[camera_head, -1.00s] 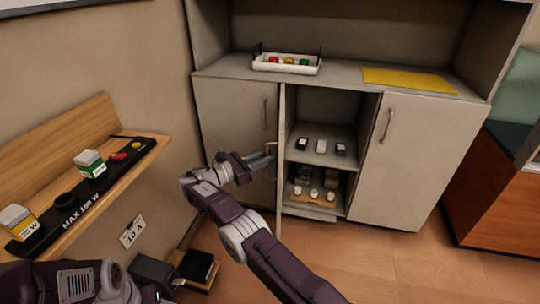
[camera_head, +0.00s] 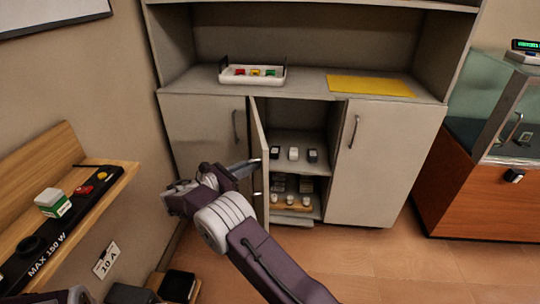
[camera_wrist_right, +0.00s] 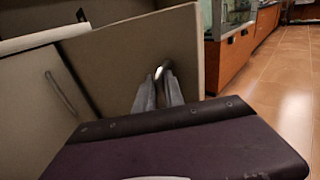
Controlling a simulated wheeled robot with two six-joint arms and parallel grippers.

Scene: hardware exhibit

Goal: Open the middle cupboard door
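The grey cupboard has a middle door (camera_head: 259,125) that stands ajar, swung out and seen nearly edge-on in the head view. Its outer face (camera_wrist_right: 125,50) fills much of the right wrist view. My right gripper (camera_head: 246,166) is at the door's outer side. In the right wrist view its two fingers (camera_wrist_right: 159,88) are closed about the metal handle (camera_wrist_right: 162,71), whose end shows between the tips. Behind the door, shelves hold small dark and white items (camera_head: 293,154). My left gripper is not in view; only a bit of that arm shows at the bottom left.
The left door (camera_head: 200,130) and right door (camera_head: 385,155) are shut. A white tray (camera_head: 252,82) and yellow mat (camera_head: 370,85) lie on the cupboard top. A wooden wall shelf (camera_head: 105,185) is at left, dark boxes (camera_head: 178,286) below. A glass-topped counter (camera_head: 485,190) stands at right.

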